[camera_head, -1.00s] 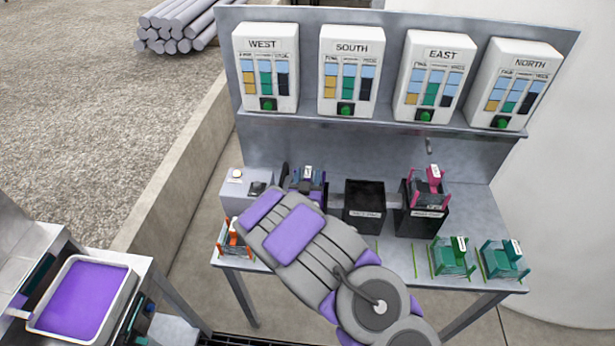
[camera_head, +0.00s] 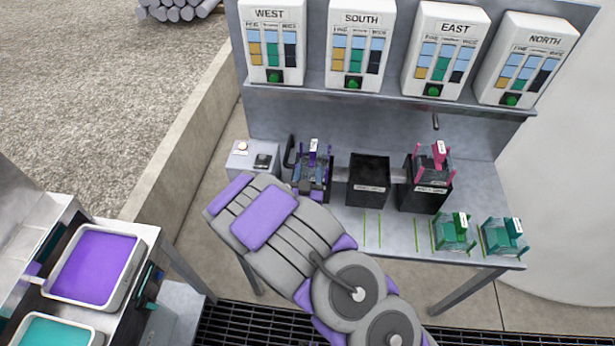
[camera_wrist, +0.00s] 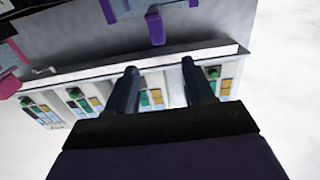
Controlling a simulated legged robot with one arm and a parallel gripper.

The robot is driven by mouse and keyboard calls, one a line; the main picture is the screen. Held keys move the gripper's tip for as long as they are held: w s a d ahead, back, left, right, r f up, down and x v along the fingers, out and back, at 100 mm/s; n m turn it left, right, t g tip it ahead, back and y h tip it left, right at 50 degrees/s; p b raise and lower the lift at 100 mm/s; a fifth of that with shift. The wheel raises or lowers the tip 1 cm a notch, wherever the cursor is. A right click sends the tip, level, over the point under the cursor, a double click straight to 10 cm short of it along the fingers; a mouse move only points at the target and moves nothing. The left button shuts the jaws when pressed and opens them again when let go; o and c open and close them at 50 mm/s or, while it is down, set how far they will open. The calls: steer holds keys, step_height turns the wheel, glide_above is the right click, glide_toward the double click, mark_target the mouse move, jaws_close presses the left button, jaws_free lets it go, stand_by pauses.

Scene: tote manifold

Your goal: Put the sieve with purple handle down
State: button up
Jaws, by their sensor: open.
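The sieve with purple handle (camera_head: 312,153) stands at the back left of the metal bench, beside a black curved handle. Its purple handle is upright, and my arm covers part of the area in front of it. In the wrist view a purple handle (camera_wrist: 156,26) shows beyond my gripper (camera_wrist: 159,66). The two dark fingers are apart with nothing between them, and the handle looks clear of the tips. In the head view my forearm hides the gripper.
A black bin (camera_head: 367,181) stands mid-bench; another holds a pink-handled sieve (camera_head: 439,155). Two green sieves (camera_head: 453,232) sit front right. Labelled dispensers (camera_head: 358,50) line the shelf. A purple-filled tray (camera_head: 95,265) is at lower left. Bench space by the green line marks is clear.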

steer(key=shift+s, duration=1.05)
steer(key=shift+w, duration=0.1)
steer(key=s+d+r+g, duration=0.6)
steer(key=s, duration=0.6)
steer(key=s+d+r+g, duration=0.6)
steer(key=s+d+g, duration=0.1)
steer(key=s, duration=0.6)
steer(key=s+d+r+g, duration=0.6)
steer(key=s, duration=0.7)
steer(key=shift+d+g+y, duration=0.3)
steer(key=shift+d+g, duration=0.05)
steer(key=shift+g, duration=0.05)
steer(key=shift+s+r, duration=0.1)
